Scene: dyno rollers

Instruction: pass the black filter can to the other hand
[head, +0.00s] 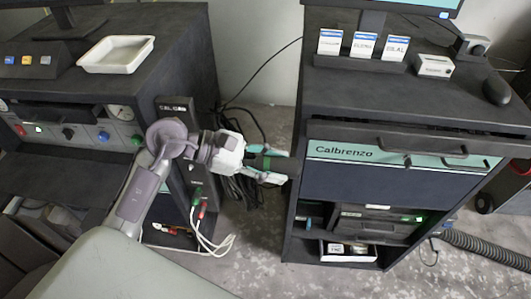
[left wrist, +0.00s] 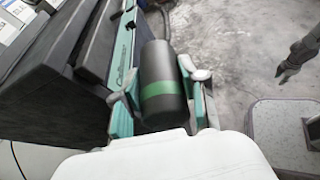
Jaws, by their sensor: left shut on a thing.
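The black filter can (left wrist: 163,62) is a dark cylinder with a green band. In the left wrist view it lies between the two fingers of my left gripper (left wrist: 160,88), which is shut on it. In the head view my left gripper (head: 270,166) is at the gap between the two cabinets, close to the left side of the right one. There the can is mostly hidden by the gripper, and only a dark and green part shows. A dark grey shape (left wrist: 297,57) at the right edge of the left wrist view looks like my right gripper; its jaws are unclear.
The right cabinet (head: 400,188) carries a "Calbrenzo" label, a drawer with handles and small boxes on top. The left cabinet (head: 190,62) carries a white tray (head: 117,54). Cables (head: 215,243) hang near the floor. Speckled floor (head: 250,262) is open between the cabinets.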

